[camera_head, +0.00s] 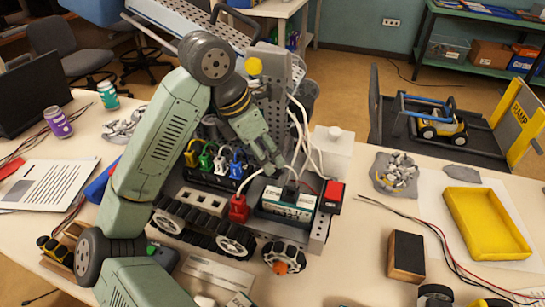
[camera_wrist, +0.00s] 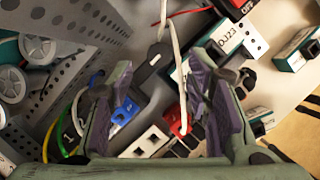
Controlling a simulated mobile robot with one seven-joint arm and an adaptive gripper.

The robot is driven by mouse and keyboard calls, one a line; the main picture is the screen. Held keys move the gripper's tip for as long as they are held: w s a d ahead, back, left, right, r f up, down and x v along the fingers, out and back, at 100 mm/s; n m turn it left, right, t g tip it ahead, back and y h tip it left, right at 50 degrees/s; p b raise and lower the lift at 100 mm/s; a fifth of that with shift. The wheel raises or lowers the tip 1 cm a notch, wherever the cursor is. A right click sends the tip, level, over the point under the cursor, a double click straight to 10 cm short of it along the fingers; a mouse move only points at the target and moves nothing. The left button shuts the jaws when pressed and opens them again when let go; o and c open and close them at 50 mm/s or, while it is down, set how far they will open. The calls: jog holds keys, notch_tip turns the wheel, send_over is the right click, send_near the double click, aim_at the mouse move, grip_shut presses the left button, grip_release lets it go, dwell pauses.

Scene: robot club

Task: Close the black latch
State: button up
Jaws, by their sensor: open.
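My gripper (camera_head: 268,158) points down over the robot kit on the table, just behind its white-and-green battery (camera_head: 288,204). In the wrist view, the gripper (camera_wrist: 157,78) has its two purple-padded fingers wide apart, with nothing held between them. A dark, elongated part with a pale slot (camera_wrist: 152,64) lies between and beyond the fingertips; it may be the black latch, but I cannot tell whether it is open. A white cable crosses in front of it. The battery also shows beyond the right finger (camera_wrist: 228,38). In the head view, my gripper and cables hide much of this area.
A red plug (camera_head: 239,208) and coloured connectors (camera_head: 215,160) sit close by on the kit. White cables (camera_head: 303,135) rise beside my gripper. A black-and-brown block (camera_head: 406,256) and a yellow tray (camera_head: 487,223) are at right, with bare table between kit and block.

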aim_at(274, 166)
jog(key=shift+p+x, duration=0.35)
jog(key=shift+x, duration=1.8)
jog(key=shift+c, duration=0.2)
jog(key=shift+r, duration=0.1)
grip_shut()
